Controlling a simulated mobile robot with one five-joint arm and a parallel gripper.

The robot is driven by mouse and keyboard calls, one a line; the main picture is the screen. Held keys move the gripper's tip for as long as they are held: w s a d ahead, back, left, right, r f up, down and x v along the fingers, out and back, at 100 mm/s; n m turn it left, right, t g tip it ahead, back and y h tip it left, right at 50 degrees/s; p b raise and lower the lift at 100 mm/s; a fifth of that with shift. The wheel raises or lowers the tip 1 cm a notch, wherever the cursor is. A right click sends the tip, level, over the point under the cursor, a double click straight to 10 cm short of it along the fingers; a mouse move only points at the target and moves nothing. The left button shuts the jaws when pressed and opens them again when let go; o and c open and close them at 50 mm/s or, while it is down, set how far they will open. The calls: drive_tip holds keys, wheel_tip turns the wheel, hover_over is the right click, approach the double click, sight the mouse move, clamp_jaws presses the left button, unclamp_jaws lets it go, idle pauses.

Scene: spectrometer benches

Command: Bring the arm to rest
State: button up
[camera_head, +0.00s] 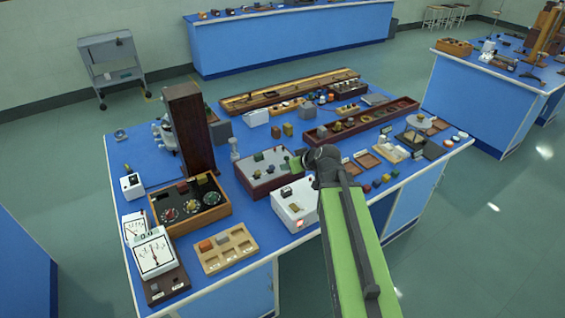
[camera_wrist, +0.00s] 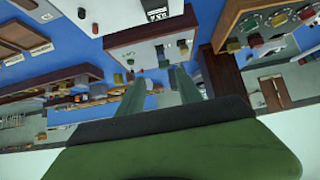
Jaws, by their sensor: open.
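My green arm (camera_head: 352,250) reaches from the bottom of the head view over the near edge of the blue bench. Its dark joint (camera_head: 322,158) is above the bench, and a short green part shows just left of it. My gripper's fingers are too small or hidden to make out there. In the wrist view my gripper (camera_wrist: 158,78) shows two grey-green fingers spread apart, with nothing held between them. The wrist view is upside down. A pale box with knobs (camera_wrist: 150,42) lies beyond the fingertips.
Near the arm stand a white box with a red light (camera_head: 296,204) and a dark-sided box with knobs (camera_head: 262,172). A tall dark brown block (camera_head: 188,128) rises at the left. Meters (camera_head: 153,253) and a wooden tray (camera_head: 226,249) crowd the front left. Floor is clear at right (camera_head: 490,230).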

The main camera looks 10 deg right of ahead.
drive_tip(key=shift+s+d+r, duration=0.2)
drive_tip(key=shift+s+r, duration=0.1)
drive_tip(key=shift+s, duration=0.1)
drive_tip(key=shift+a, duration=0.15)
